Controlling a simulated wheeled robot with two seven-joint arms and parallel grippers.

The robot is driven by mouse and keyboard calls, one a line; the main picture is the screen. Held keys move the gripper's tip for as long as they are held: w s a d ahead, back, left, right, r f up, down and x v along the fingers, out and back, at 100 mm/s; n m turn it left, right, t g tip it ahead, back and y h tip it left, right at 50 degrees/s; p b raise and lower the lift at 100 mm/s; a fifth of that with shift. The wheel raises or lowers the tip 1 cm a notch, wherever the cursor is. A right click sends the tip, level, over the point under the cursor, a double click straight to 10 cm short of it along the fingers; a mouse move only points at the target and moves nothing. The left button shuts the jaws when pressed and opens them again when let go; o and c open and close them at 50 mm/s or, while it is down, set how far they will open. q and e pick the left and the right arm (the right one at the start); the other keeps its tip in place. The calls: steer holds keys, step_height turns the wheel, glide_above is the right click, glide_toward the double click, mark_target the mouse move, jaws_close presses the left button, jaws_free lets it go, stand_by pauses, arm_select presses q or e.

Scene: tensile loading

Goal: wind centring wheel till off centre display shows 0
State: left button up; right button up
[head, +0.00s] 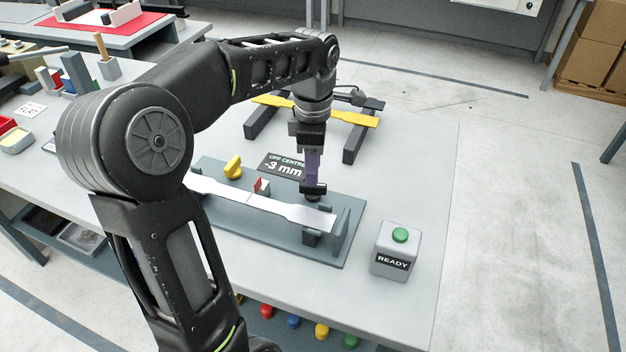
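The off centre display (283,165) is a dark plate behind the fixture and reads -3 mm, partly covered by my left gripper. My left gripper (314,188) points straight down over the right part of the grey fixture (265,238). Its fingertips are at a small dark part there; I cannot tell whether this is the centring wheel or whether they are closed on it. A silvery flat specimen (270,204) lies along the fixture, with a small red and white marker (262,186) near its middle. A yellow knob (233,167) stands at the fixture's back left. My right gripper is not in view.
A grey box with a green button (400,235) and a READY label stands to the right. A yellow specimen (354,118) rests across dark supports behind. Coloured knobs (293,321) show below the table's front edge. The table's right side (430,180) is clear.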

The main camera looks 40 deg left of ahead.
mark_target(313, 190)
arm_select(q)
steer(key=shift+f, duration=2.35)
steer(key=shift+c, duration=0.3)
jaws_close()
